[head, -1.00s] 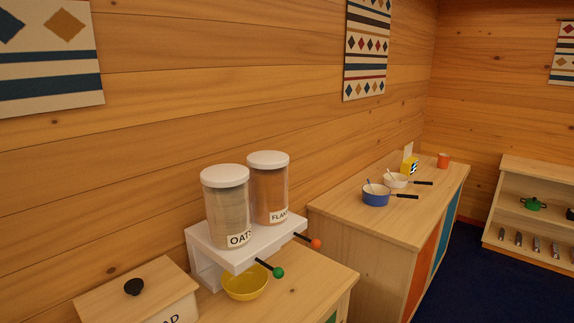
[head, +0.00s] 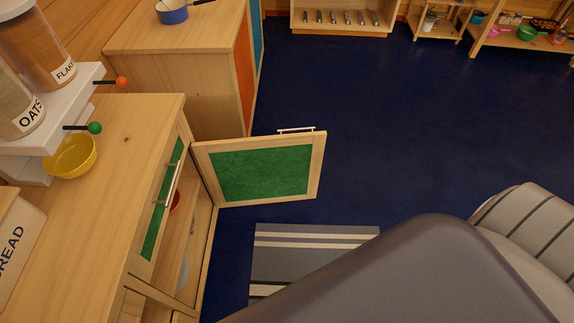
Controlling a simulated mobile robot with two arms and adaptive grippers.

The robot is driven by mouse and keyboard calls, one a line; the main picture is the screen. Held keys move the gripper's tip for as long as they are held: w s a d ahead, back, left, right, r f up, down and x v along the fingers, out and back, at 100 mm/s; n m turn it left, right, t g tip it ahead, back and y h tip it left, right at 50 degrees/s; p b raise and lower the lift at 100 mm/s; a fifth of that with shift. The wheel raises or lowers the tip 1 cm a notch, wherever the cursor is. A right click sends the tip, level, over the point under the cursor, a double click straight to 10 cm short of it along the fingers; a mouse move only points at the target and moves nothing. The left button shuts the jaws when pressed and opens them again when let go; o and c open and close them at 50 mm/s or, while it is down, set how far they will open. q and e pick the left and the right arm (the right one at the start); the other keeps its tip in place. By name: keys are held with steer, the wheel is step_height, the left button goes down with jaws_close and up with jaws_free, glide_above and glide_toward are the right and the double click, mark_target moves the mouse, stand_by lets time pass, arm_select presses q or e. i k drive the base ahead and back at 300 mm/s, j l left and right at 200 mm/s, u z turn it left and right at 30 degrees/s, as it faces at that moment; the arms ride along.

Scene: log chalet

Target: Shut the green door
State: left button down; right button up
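The green door (head: 262,173) stands wide open in the head view. It is a pale wooden frame with a green panel and a light bar handle (head: 297,130) on its far side. It swings out to the right from the far end of the wooden cabinet (head: 118,137). The cabinet's open inside shows a red item (head: 175,200) and a pale round item (head: 183,272), both partly hidden. A narrow green front (head: 163,197) with its own bar handle sits above the opening and looks closed. Neither gripper is in view.
A grey striped rug (head: 290,262) lies below the door on the blue floor (head: 400,130), which is mostly clear. My own grey arm covers the lower right. A yellow bowl (head: 70,157) and cereal dispensers (head: 40,45) stand on the cabinet top. Another cabinet (head: 178,60) stands beyond.

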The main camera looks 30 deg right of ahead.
mark_target(277, 167)
steer(key=i+l+z, duration=0.1)
steer(key=l+z, duration=0.25)
steer(key=i+l+z, duration=0.15)
steer(key=l+z, duration=0.15)
steer(key=l, duration=0.2)
steer(key=i+l+z, duration=0.2)
steer(key=l+z, duration=0.15)
steer(key=i+l+z, duration=0.85)
steer(key=i+z, duration=0.25)
steer(key=i+u, duration=0.45)
steer(key=i+l+u, duration=0.2)
steer(key=i+u, duration=0.45)
steer(key=u, duration=0.35)
steer(key=i+u, duration=0.15)
steer(key=u, duration=0.35)
steer(key=i+l+u, duration=0.15)
steer(key=u, duration=0.35)
steer(key=i+l+u, duration=0.1)
steer(key=u, duration=0.4)
steer(key=i+l+u, duration=0.15)
steer(key=u, duration=0.35)
steer(key=i+l+u, duration=0.2)
steer(key=u, duration=0.25)
steer(key=i+l+u, duration=0.1)
steer(key=l+u, duration=0.25)
steer(key=u, duration=0.15)
steer(key=i+l+u, duration=0.1)
steer(key=l+u, duration=0.2)
steer(key=u, duration=0.2)
